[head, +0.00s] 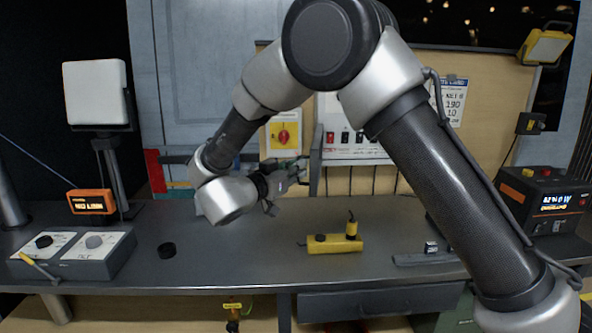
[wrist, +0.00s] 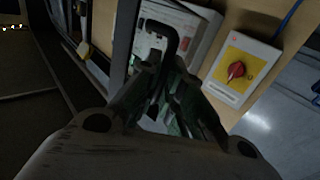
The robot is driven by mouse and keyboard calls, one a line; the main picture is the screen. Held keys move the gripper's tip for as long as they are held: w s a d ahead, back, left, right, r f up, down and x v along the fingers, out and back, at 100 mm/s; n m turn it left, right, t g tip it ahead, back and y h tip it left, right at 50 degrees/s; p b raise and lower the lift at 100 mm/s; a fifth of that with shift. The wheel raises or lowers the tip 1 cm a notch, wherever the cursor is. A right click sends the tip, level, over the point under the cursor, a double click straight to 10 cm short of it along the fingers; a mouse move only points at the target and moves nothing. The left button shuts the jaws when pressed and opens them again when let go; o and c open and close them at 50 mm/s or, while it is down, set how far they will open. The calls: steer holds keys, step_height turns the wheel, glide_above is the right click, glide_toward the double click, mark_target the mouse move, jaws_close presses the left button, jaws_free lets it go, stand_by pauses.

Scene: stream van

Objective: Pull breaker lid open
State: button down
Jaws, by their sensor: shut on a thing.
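The breaker box (head: 352,142) is a white panel with a row of switches, on the wooden board behind the bench. Its lid (head: 316,147) shows as a thin dark upright strip at the box's left side, seen nearly edge-on, standing out from the panel. My gripper (head: 298,172) is just left of this lid. In the wrist view my gripper (wrist: 165,85) is shut on a black bent handle (wrist: 163,27). The lid's dark edge (wrist: 124,45) runs beside the handle there, with the white box (wrist: 172,22) behind. The fingers hide the handle's lower part.
A red rotary switch on a yellow plate (head: 284,134) is close behind my gripper. A dial box (head: 83,254) stands left. The middle bench is mostly clear.

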steer(key=shift+w+r, duration=0.2)
steer(key=shift+r, duration=0.3)
steer(key=c, duration=1.6)
jaws_free()
steer(key=shift+w+d, duration=0.1)
steer(key=shift+o, duration=0.2)
steer(key=shift+f, duration=0.1)
steer(key=v, duration=1.2)
steer(key=shift+f, duration=0.3)
